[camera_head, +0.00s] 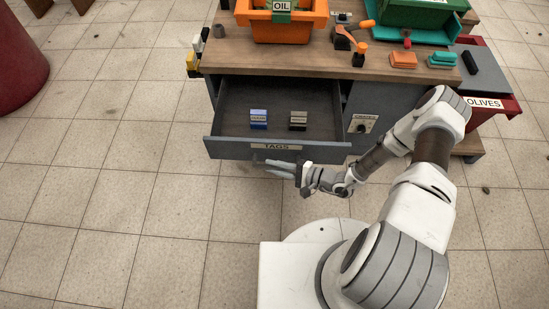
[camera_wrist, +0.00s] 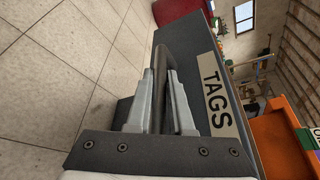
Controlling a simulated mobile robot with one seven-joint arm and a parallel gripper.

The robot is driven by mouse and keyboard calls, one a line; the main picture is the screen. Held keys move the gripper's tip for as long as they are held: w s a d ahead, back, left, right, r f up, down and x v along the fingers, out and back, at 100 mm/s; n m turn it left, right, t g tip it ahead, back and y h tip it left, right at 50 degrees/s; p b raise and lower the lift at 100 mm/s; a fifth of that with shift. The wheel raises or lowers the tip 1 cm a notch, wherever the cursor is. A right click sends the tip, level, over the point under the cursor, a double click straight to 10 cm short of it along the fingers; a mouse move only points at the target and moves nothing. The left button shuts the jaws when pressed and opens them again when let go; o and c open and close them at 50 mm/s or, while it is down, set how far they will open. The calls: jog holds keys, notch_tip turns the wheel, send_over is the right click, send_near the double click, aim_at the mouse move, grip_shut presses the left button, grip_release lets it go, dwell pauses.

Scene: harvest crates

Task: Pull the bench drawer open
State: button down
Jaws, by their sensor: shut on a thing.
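The bench drawer (camera_head: 225,146) is grey with a TAGS label (camera_head: 277,147) on its front. It stands well out from the bench (camera_head: 300,62), and its inside shows from above. A blue block (camera_head: 258,119) and a grey block (camera_head: 298,121) lie in it, apart from each other. My gripper (camera_head: 262,165) is at the drawer front, just below the label. In the wrist view my gripper (camera_wrist: 162,85) has its fingers shut on the dark bar handle (camera_wrist: 160,62) beside the TAGS label (camera_wrist: 217,92).
On the bench top are an orange OIL crate (camera_head: 290,30), a green crate (camera_head: 415,14) and several small tools and blocks. A red OLIVES crate (camera_head: 508,106) stands at the right. A dark red round container (camera_head: 18,70) is at the far left. The tiled floor in front is clear.

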jog(key=shift+s+p, duration=0.3)
jog(key=shift+s, duration=1.1)
jog(key=c, duration=0.8)
grip_release()
jog(key=shift+d, duration=0.1)
jog(key=p+v, duration=0.2)
jog(key=v, duration=1.5)
jog(key=shift+d+r+p, duration=0.1)
jog(key=shift+d+p, duration=0.05)
jog(key=shift+p, duration=0.2)
